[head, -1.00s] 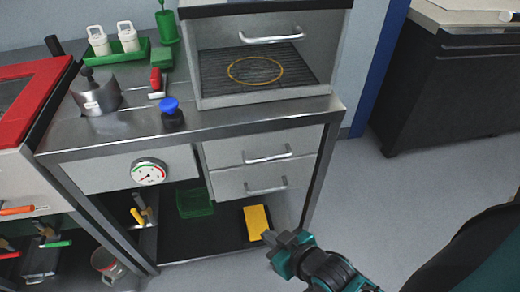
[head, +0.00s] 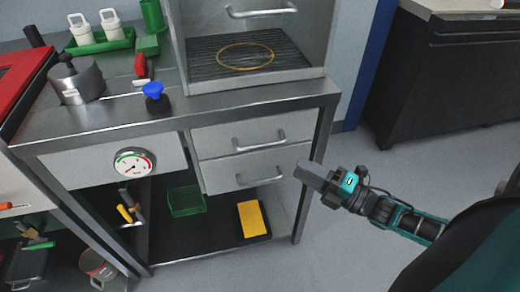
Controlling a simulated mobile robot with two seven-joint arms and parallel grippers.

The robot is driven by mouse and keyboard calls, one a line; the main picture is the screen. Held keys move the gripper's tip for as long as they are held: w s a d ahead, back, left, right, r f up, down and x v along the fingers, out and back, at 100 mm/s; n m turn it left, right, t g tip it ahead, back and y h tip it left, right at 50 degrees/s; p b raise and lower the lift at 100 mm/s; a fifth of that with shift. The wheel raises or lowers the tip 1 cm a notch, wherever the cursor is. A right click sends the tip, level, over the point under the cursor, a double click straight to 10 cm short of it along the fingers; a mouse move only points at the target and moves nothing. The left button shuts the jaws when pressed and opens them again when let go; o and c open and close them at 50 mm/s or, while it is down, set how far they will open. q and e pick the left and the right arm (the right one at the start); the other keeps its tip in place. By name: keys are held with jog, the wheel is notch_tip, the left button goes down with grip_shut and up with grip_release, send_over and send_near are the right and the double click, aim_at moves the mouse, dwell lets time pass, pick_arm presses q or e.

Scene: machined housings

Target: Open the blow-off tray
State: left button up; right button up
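Two grey drawers with bar handles sit under the bench top, an upper drawer (head: 225,138) and a lower drawer (head: 222,176). Both are closed. No label shows which part is the blow-off tray. A grey box on the bench holds a dark slatted grate (head: 205,68) with a yellow ring on it. A bar handle (head: 262,12) shows on its upper part, and its front is open above the grate. My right gripper (head: 304,173) is right of the lower drawer's handle (head: 260,178), apart from it. Its finger opening cannot be made out. My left gripper is out of view.
The bench's front right leg (head: 318,165) stands close to my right gripper. A pressure gauge (head: 134,163) is on the left panel. A green bin (head: 187,201) and a yellow pad (head: 251,219) are on the lower shelf. Floor on the right is free.

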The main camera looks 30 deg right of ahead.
aim_at(260, 145)
jog(key=x, duration=1.3)
jog(key=shift+s+r+b, duration=0.1)
jog(key=shift+r+b, duration=0.05)
jog(key=shift+b, duration=0.15)
grip_shut()
